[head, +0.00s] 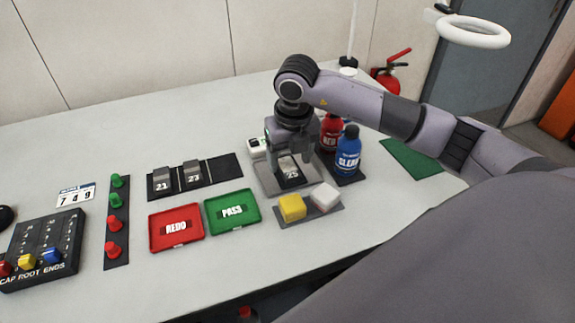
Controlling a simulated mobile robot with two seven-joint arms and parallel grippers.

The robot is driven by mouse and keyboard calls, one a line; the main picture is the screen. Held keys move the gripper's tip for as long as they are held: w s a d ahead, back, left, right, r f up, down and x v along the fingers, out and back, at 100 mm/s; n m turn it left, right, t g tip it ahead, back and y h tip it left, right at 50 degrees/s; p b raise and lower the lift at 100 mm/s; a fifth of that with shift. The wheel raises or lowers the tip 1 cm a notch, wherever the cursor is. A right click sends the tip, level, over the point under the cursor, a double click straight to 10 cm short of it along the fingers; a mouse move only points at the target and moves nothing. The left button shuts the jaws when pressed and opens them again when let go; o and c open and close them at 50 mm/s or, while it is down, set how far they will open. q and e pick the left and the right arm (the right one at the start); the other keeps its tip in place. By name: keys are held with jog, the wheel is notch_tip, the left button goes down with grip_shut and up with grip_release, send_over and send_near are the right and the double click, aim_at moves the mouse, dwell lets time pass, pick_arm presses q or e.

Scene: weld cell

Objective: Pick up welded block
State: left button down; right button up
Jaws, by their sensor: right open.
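My right gripper (290,157) points down over a grey plate (262,178) near the middle of the table, with its fingers apart. A dark block or slot with a white number that looks like 25 (291,174) is under it on the plate. The fingers partly hide this spot, and I cannot tell whether they touch anything. Two grey blocks stand on a black strip to the left, one by number 21 (163,176) and one by number 23 (192,171). I cannot tell which block is welded. My left gripper is not in view.
A red REDO tray (157,240) and green PASS tray (213,227) lie in front. A yellow block (292,207) and white block (325,195) sit on a grey mat. A blue bottle (348,155) and red bottle (331,131) stand close right of the gripper.

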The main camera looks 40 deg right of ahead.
jog(key=shift+w+f, duration=0.1)
jog(key=shift+f, duration=0.75)
jog(key=shift+r, duration=0.1)
grip_shut()
jog(key=shift+r, duration=0.1)
